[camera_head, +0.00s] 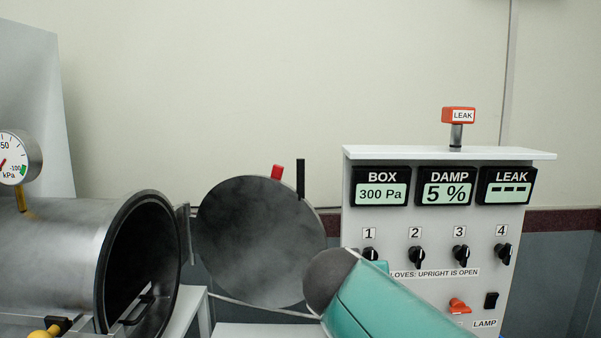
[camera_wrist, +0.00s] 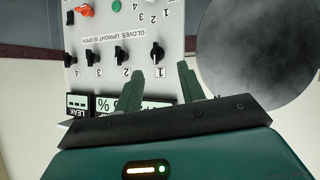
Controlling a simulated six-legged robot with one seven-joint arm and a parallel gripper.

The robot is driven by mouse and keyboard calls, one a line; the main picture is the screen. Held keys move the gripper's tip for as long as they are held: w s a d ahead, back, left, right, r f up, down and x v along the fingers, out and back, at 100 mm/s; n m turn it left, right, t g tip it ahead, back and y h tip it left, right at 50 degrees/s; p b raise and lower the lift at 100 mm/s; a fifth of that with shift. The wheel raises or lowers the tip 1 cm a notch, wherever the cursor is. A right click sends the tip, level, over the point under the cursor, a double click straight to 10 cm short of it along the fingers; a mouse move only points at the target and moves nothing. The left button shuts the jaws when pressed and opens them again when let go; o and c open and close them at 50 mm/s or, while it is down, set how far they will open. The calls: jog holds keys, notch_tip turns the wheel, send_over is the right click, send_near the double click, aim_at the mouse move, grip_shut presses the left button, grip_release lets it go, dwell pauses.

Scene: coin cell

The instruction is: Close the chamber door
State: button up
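The chamber (camera_head: 60,255) is a grey metal cylinder at the left of the head view, with a dark open mouth facing right. Its round grey door (camera_head: 262,240) stands open to the right of the mouth, joined by a hinge (camera_head: 187,235). A red tab (camera_head: 277,172) and a black upright bar (camera_head: 300,178) show at the door's top edge. The door (camera_wrist: 258,50) also fills the upper right of the wrist view. My gripper (camera_wrist: 171,68) has two green fingers apart with nothing between them, left of the door there. Their distance from the door is unclear.
A white control panel (camera_head: 435,225) with displays, knobs and a red LEAK handle (camera_head: 459,115) stands right of the door. My teal arm crosses in front of the panel and the door's lower right. A pressure gauge (camera_head: 18,158) sits on the chamber.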

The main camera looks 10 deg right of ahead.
jog(key=w+a+r+t, duration=0.2)
jog(key=w+r+t, duration=0.1)
jog(key=w+r, duration=0.35)
jog(key=t+y, duration=0.1)
jog(key=t, duration=0.3)
send_near(300, 169)
jog(key=x, duration=1.1)
grip_shut()
